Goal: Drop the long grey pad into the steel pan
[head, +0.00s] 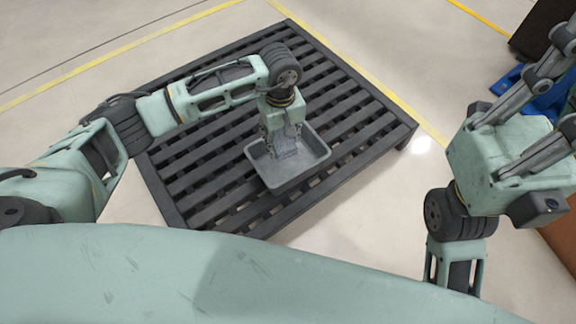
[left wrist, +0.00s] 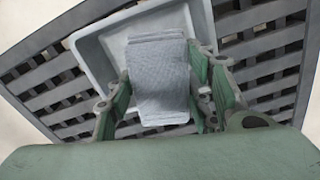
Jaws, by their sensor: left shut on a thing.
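The long grey pad (left wrist: 158,75) is held between the fingers of my left gripper (left wrist: 165,105), which is shut on it. In the head view the left gripper (head: 283,140) points down over the steel pan (head: 306,178), with the pad (head: 286,153) at its tips, over the pan's inside. The pan is a shallow grey tray with a raised rim; it also shows in the left wrist view (left wrist: 92,58) behind the pad. I cannot tell whether the pad touches the pan's floor. My right gripper (head: 530,110) is raised at the right, its fingers apart, with nothing seen between them.
The pan stands on a dark slatted pallet (head: 200,188) on a pale floor. Yellow lines (head: 120,52) run along the floor. A blue object (head: 545,98) and a dark box (head: 540,28) are at the upper right. The pallet's other slats are clear.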

